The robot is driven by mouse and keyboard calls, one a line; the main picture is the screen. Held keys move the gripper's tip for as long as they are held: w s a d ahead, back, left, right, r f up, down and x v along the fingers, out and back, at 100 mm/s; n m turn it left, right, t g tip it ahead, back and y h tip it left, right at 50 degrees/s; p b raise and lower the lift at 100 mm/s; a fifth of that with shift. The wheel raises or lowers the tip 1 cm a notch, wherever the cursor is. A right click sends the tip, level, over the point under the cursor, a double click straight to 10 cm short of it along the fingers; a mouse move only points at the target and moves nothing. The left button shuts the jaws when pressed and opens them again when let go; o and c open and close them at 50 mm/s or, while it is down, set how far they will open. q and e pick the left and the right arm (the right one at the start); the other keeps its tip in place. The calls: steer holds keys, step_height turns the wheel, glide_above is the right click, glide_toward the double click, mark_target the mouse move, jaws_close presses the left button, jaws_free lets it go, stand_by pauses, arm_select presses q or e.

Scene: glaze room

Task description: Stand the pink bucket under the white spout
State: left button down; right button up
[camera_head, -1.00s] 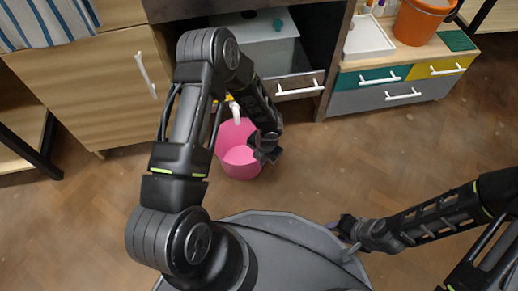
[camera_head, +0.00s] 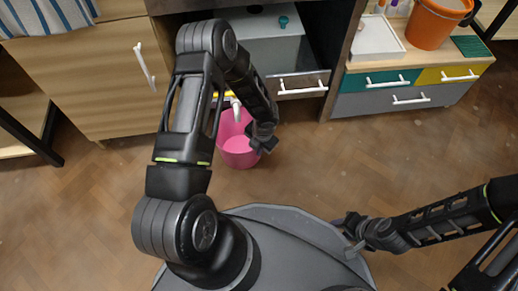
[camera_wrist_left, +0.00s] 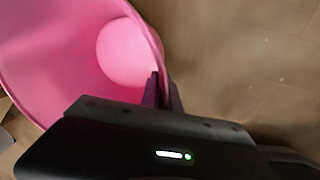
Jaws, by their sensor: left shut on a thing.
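The pink bucket (camera_head: 238,153) is upright at or just above the floor in the head view, in front of the open cabinet bay; I cannot tell whether it touches the floor. The white spout (camera_head: 237,110) points down and overlaps the bucket's opening in the picture. My left gripper (camera_head: 262,144) is shut on the bucket's right rim. In the left wrist view the bucket (camera_wrist_left: 75,50) looks empty, and the fingers (camera_wrist_left: 163,92) pinch its wall. My right gripper (camera_head: 350,240) is beside my base, away from the bucket; its fingers are too small to read.
A wooden cabinet door (camera_head: 85,75) with a white handle stands left of the bay. A grey drawer (camera_head: 300,84) is at the bay's right. An orange bucket (camera_head: 435,25) and a white tray (camera_head: 377,38) sit on the right-hand cabinet. The floor (camera_head: 330,160) to the right is clear.

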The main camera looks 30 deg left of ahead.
arm_select(q)
steer(key=c, duration=1.6)
jaws_free()
steer(key=shift+f, duration=0.1)
step_height(320, 180, up, 12)
steer(key=d+p, duration=0.1)
steer(key=p, duration=0.5)
steer(key=shift+s+d, duration=0.15)
steer(key=shift+d, duration=0.1)
